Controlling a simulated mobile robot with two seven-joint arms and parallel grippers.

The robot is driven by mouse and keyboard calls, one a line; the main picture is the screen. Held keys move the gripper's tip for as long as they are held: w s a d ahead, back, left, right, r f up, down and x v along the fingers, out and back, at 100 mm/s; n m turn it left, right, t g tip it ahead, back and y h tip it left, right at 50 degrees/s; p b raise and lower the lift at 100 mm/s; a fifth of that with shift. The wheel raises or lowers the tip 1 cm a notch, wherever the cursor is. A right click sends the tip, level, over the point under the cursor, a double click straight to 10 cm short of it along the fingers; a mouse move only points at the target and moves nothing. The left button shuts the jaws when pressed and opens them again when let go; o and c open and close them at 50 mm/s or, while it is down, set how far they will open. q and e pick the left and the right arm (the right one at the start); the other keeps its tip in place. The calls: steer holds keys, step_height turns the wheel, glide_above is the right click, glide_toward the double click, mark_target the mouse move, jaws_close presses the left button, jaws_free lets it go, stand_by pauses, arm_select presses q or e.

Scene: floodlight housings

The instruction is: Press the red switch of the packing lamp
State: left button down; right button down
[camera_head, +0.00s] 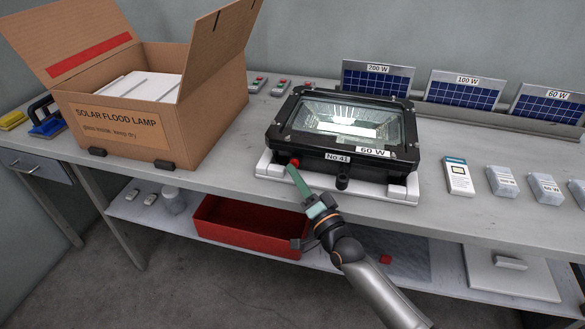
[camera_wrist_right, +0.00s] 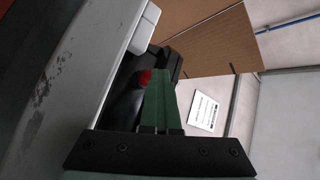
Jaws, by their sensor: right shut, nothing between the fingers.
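The packing lamp (camera_head: 349,125), a black floodlight labelled No 41 and 60 W, lies glass up on a white foam cradle (camera_head: 270,176) on the bench. Its red switch (camera_head: 295,162) is on the front left side of the housing; it also shows in the right wrist view (camera_wrist_right: 145,77). My right gripper (camera_head: 292,169) is shut and empty, with its green fingertips at the red switch. In the wrist view the green fingers (camera_wrist_right: 158,80) partly cover the housing beside the switch. I cannot tell whether they touch it. My left gripper is in neither view.
An open cardboard box (camera_head: 122,128) stands left of the lamp. Solar panels (camera_head: 467,92) lean at the back right. A small box (camera_head: 458,176) and several wrapped packs (camera_head: 502,182) lie to the right. A red bin (camera_head: 235,222) is on the lower shelf.

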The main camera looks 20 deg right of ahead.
steer(key=shift+d+r, duration=0.1)
stand_by(0.3)
steer(key=shift+s+a+p, duration=0.65)
steer(key=shift+s+p, duration=0.05)
steer(key=shift+s, duration=0.2)
steer(key=s+a+p, duration=0.1)
steer(key=s, duration=0.1)
steer(key=s+a+p, duration=0.1)
steer(key=s+a, duration=0.1)
steer(key=shift+s, duration=0.1)
stand_by(2.2)
